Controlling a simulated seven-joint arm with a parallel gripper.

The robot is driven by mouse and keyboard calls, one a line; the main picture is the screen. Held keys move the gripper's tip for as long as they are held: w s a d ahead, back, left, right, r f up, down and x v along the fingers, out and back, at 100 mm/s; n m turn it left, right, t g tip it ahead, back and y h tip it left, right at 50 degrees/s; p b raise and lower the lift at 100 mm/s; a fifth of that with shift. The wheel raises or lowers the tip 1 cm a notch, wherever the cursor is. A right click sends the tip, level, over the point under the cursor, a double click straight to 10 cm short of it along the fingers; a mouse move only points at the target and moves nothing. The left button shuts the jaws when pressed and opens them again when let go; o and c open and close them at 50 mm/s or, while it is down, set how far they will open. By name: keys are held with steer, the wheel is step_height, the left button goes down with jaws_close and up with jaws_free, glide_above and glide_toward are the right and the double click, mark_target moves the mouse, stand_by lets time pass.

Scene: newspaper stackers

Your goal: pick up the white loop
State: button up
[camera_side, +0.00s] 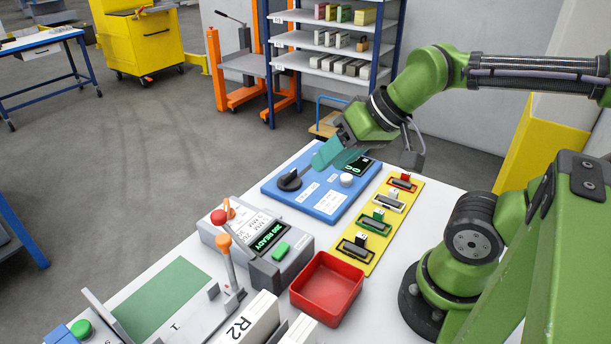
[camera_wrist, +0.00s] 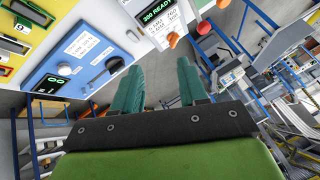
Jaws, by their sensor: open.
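The white loop (camera_side: 389,203) is a pale frame around a dark slot on the yellow board (camera_side: 366,257), second from the far end. A red loop (camera_side: 402,185) is beyond it and a green loop (camera_side: 375,222) is nearer. My gripper (camera_side: 325,156) is above the blue panel (camera_side: 339,200), to the left of and higher than the white loop, apart from it. In the wrist view its teal fingers (camera_wrist: 158,75) are spread with nothing between them.
The blue panel carries a black knob (camera_side: 289,180) and a white button (camera_side: 347,180). A grey box with a lit display (camera_side: 268,236) and a red tray (camera_side: 327,288) stand nearer. A black loop (camera_side: 355,251) is at the board's near end. The air above the board looks clear.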

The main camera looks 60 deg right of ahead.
steer(key=shift+o, duration=0.6)
steer(key=shift+d, duration=0.1)
steer(key=m+g+h, duration=0.2)
steer(key=m+g, duration=0.5)
steer(key=m, duration=2.5)
glide_above(392, 189)
steer(key=f, duration=1.7)
steer(key=shift+w+d+f, duration=0.1)
steer(key=shift+w+d, duration=0.1)
steer(key=shift+d, duration=0.15)
steer(key=shift+s+a+f, duration=0.15)
steer(key=shift+a+f, duration=0.05)
steer(key=shift+f, duration=1.15)
steer(key=shift+s+a+f, duration=0.1)
steer(key=shift+a+f, duration=0.1)
steer(key=shift+f, duration=1.15)
